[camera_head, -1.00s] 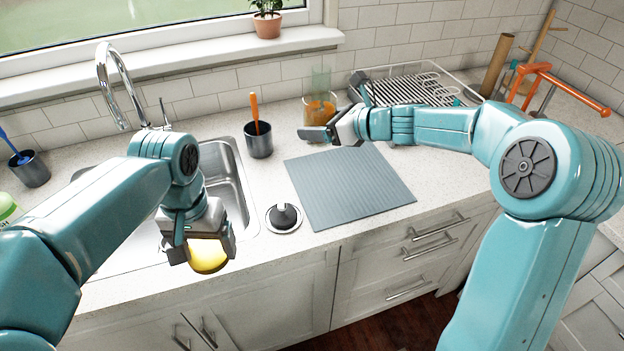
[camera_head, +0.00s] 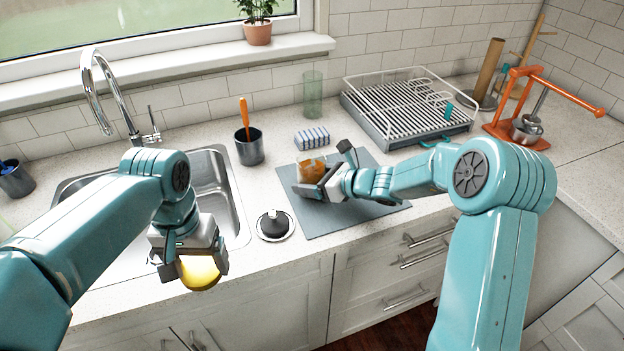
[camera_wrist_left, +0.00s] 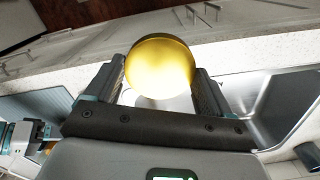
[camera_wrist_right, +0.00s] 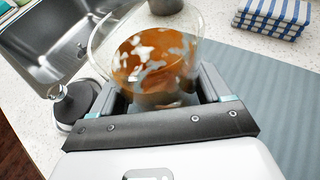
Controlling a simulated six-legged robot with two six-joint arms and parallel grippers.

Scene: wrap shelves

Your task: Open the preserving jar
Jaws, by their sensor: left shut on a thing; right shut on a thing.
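The preserving jar (camera_head: 311,171) is clear glass with orange-brown contents and pale pieces. It is over the left part of the grey mat, and its top shows open in the right wrist view (camera_wrist_right: 150,62). My right gripper (camera_head: 318,180) is shut on the jar body. My left gripper (camera_head: 195,268) is shut on a round yellow lid (camera_wrist_left: 160,66), held in front of the sink, over the counter's front edge. I cannot tell whether the jar's base touches the mat.
The grey ribbed mat (camera_head: 368,206) has free room at right. A striped cloth (camera_head: 312,138), a tall green glass (camera_head: 313,95), a dark cup with an orange-handled tool (camera_head: 249,150) and a dish rack (camera_head: 405,108) stand behind. A black-knobbed drain plug (camera_head: 274,225) lies between sink (camera_head: 232,190) and mat.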

